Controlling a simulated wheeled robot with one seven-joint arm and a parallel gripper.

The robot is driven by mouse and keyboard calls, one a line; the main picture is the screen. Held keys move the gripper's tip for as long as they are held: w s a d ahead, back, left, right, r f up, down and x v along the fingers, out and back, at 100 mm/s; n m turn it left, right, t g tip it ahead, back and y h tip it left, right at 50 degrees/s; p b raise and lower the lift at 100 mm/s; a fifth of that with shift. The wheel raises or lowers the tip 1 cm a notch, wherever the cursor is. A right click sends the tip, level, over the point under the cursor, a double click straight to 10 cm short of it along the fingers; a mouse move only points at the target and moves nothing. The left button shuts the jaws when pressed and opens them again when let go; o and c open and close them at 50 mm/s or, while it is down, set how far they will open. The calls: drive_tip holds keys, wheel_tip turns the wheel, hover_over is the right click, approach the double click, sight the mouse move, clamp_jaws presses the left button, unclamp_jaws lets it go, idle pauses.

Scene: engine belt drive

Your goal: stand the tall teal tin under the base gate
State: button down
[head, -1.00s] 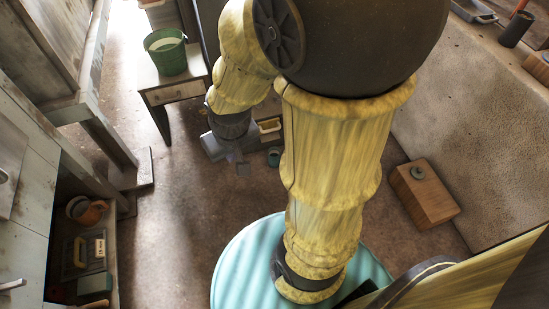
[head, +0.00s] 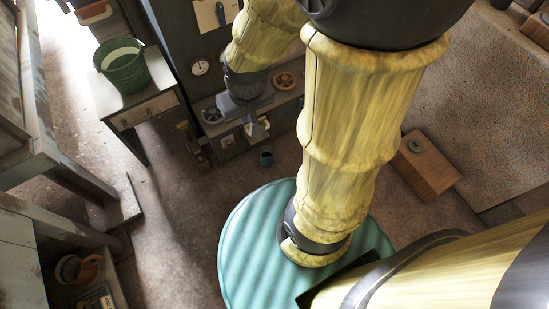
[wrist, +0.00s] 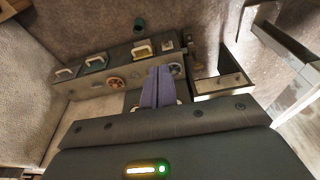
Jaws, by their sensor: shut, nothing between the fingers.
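A small dark teal tin (head: 266,156) stands on the floor in front of the dark machine; it also shows at the top of the wrist view (wrist: 139,24). I cannot tell whether it is the tall one. My gripper (head: 256,128) is shut and empty, in front of the machine's low ledge. In the wrist view my fingers (wrist: 158,88) are together and point towards the machine, apart from the tin. Several panels with pale handles line the machine, one of them at its near right (wrist: 141,50); I cannot tell which is the base gate.
The dark machine (head: 190,25) carries a gauge and orange and grey handwheels. A green bucket (head: 122,68) stands on a small table (head: 140,112). A wooden block (head: 426,166) with a small teal piece on top lies at right. The brown floor between is clear.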

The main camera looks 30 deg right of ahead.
idle(0.3)
drive_tip(key=w+d+f+b, duration=0.2)
drive_tip(key=w+d+f, duration=0.15)
drive_tip(key=f, duration=0.45)
drive_tip(key=w+d+f+g+b, duration=0.1)
drive_tip(key=w+d+f+b, duration=0.2)
drive_tip(key=f, duration=0.6)
drive_tip(key=w+d+f+b, duration=0.1)
drive_tip(key=w+f+b, duration=0.1)
drive_tip(key=w+f, duration=0.45)
drive_tip(key=s+d+f+b, duration=0.2)
drive_tip(key=d+f, duration=0.1)
drive_tip(key=f, duration=1.1)
drive_tip(key=s+d+f+g+b, duration=0.1)
drive_tip(key=s+d+f+b, duration=0.1)
drive_tip(key=f, duration=1.2)
drive_tip(key=shift+d+f+n+g+b, duration=0.3)
drive_tip(key=shift+d+f+n+b, duration=0.1)
drive_tip(key=shift+d+b, duration=0.15)
drive_tip(key=shift+f, duration=0.1)
